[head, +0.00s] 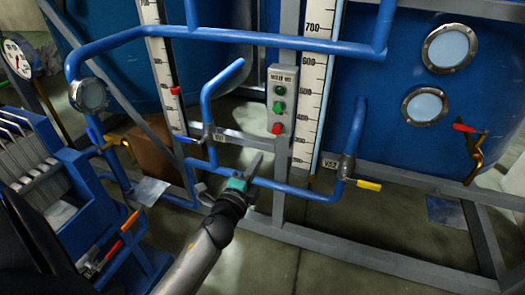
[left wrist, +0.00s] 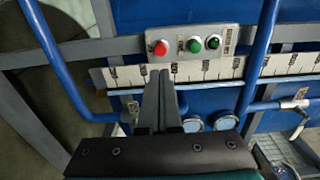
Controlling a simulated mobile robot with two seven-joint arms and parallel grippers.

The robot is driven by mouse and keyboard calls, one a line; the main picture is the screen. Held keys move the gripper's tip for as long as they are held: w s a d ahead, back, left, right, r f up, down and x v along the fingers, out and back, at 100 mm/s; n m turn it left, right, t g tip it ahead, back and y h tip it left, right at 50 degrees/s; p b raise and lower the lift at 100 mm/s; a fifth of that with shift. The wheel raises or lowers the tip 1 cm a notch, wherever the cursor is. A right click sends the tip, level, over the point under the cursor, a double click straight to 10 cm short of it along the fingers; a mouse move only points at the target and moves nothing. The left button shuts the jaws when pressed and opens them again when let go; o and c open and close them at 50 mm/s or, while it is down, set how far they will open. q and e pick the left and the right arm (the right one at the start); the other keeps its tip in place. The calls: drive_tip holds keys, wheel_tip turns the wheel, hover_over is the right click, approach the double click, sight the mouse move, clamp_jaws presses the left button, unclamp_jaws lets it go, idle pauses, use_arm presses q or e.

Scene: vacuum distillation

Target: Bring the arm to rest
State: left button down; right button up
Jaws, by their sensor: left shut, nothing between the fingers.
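My left arm comes in from the bottom of the head view. My left gripper (head: 257,160) is shut and empty, pointing up and to the right, in front of the blue pipework below the button box. In the left wrist view the left gripper (left wrist: 160,75) shows its two fingers together with nothing between them. The button box (left wrist: 205,43) lies beyond the fingertips there, apart from them as far as I can tell. My right gripper is not in view.
The button box (head: 281,99) is on a grey post between two scales. A yellow-handled valve (head: 367,184) is at right, a red-handled valve (head: 465,128) on the blue tank (head: 380,110). Blue pipes surround the gripper. Open floor (head: 330,265) lies below the frame.

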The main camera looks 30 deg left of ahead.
use_arm(q)
drive_tip(key=shift+v, duration=0.8)
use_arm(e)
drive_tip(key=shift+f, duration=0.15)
